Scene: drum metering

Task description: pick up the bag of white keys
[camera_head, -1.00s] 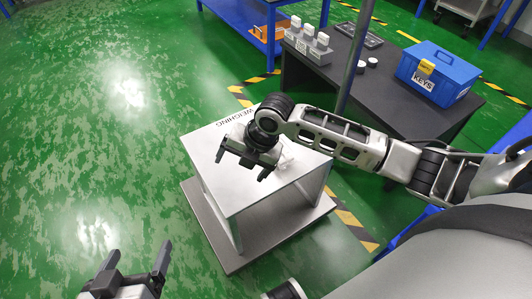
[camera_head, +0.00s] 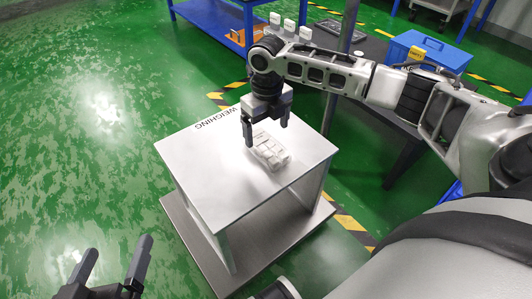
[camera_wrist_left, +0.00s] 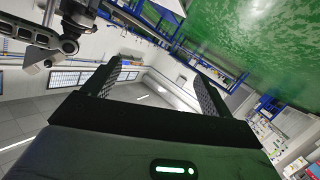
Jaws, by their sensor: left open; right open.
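The bag of white keys (camera_head: 270,155) lies on the white weighing table (camera_head: 200,165), towards its right back part. It looks like a small clear pack of white blocks. My right gripper (camera_head: 267,141) points down just above and behind the bag, its two fingers apart and empty. One finger overlaps the bag's left edge in the picture; I cannot tell whether they touch. My left gripper (camera_head: 112,268) is low at the front left, open and empty, away from the table. In the left wrist view its two fingers (camera_wrist_left: 160,85) stand apart with nothing between them.
A blue box (camera_head: 432,52) stands on the dark table at the back right, partly behind my right arm. A blue bench (camera_head: 215,22) is at the back. The green floor at left is clear.

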